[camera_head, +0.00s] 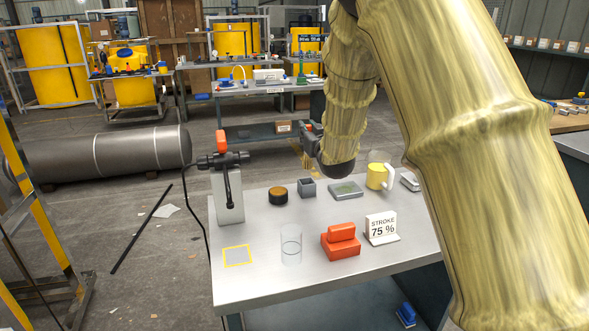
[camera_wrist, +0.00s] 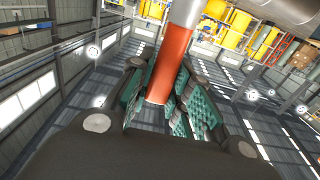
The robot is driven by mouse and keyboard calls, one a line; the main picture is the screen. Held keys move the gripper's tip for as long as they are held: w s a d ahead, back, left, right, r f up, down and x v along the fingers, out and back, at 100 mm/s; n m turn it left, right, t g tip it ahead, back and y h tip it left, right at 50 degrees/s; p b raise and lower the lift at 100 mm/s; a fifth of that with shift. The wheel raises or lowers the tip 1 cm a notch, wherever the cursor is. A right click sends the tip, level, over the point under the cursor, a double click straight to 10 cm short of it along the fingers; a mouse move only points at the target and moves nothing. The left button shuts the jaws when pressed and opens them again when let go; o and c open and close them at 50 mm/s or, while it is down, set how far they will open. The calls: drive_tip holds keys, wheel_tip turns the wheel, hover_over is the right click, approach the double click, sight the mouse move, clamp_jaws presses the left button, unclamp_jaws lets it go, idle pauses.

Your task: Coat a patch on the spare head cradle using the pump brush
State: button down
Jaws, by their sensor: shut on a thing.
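My gripper (camera_head: 310,140) is raised above the back of the steel table, beyond the small items on it. In the wrist view its green-padded fingers (camera_wrist: 172,105) are shut on the orange handle of the pump brush (camera_wrist: 168,62), with a pale metal part above it. Tan bristles (camera_head: 306,161) seem to show by the gripper in the head view. The brush is apart from the table. I cannot tell for sure which item is the spare head cradle; an orange-red stepped block (camera_head: 341,243) sits at the table's front middle.

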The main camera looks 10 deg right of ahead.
drive_tip(key=shift+a, duration=0.1)
drive_tip(key=s+a+m+p, duration=0.1)
drive_tip(key=a+m+p, duration=0.4)
drive_tip(key=p, duration=0.4)
drive_tip(key=shift+n, duration=0.5)
drive_tip(key=shift+a+f+b, duration=0.2)
drive_tip(key=shift+f+b, duration=0.65)
drive_tip(key=shift+f, duration=0.6)
drive_tip(key=shift+a+f+b, duration=0.2)
drive_tip(key=shift+f+b, duration=0.6)
drive_tip(key=shift+f, duration=0.65)
drive_tip(key=shift+s+f+b, duration=0.1)
drive_tip(key=shift+f+b, duration=0.25)
drive_tip(key=shift+f, duration=0.2)
drive_tip(key=shift+r, duration=0.15)
wheel_tip(320, 180, up, 7)
drive_tip(key=p, duration=0.3)
drive_tip(key=shift+p, duration=0.3)
